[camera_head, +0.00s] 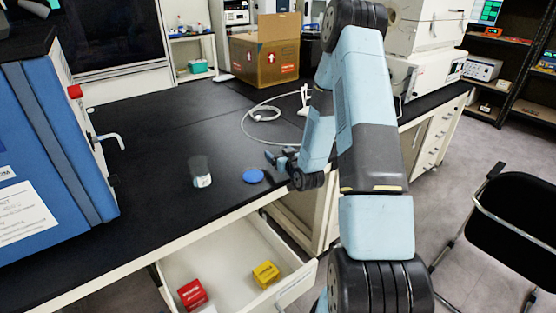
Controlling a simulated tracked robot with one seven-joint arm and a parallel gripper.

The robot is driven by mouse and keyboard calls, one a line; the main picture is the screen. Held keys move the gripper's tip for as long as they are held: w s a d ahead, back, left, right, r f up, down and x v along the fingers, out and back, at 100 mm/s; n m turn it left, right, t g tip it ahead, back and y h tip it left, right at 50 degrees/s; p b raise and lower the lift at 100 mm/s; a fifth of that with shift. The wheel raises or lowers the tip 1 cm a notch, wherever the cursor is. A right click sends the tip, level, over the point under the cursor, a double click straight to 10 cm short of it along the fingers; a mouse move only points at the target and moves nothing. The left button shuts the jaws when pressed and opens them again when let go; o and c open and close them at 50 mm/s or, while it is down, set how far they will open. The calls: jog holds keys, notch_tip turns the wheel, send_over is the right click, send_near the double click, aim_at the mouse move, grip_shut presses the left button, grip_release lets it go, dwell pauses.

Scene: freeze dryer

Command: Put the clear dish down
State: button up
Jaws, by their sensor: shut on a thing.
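My gripper (273,158) is low over the black bench top, near its front edge, with its fingers pointing left. It is small in view and partly hidden by my arm. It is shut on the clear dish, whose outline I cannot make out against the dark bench. I cannot tell whether the dish touches the bench.
A dark see-through cup (201,172) with a white label stands left of the disc. Below, an open drawer (222,262) holds a red box (192,294) and a yellow box (265,273). A white cable (250,125) and cardboard box (265,55) lie behind. A blue machine (50,150) stands left.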

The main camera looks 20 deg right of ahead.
jog(key=shift+d+f, duration=0.15)
jog(key=shift+f, duration=0.55)
jog(key=shift+a+f, duration=0.25)
jog(key=shift+f, duration=0.5)
jog(key=o, duration=0.9)
jog(key=shift+f, duration=0.1)
jog(key=shift+s, duration=0.1)
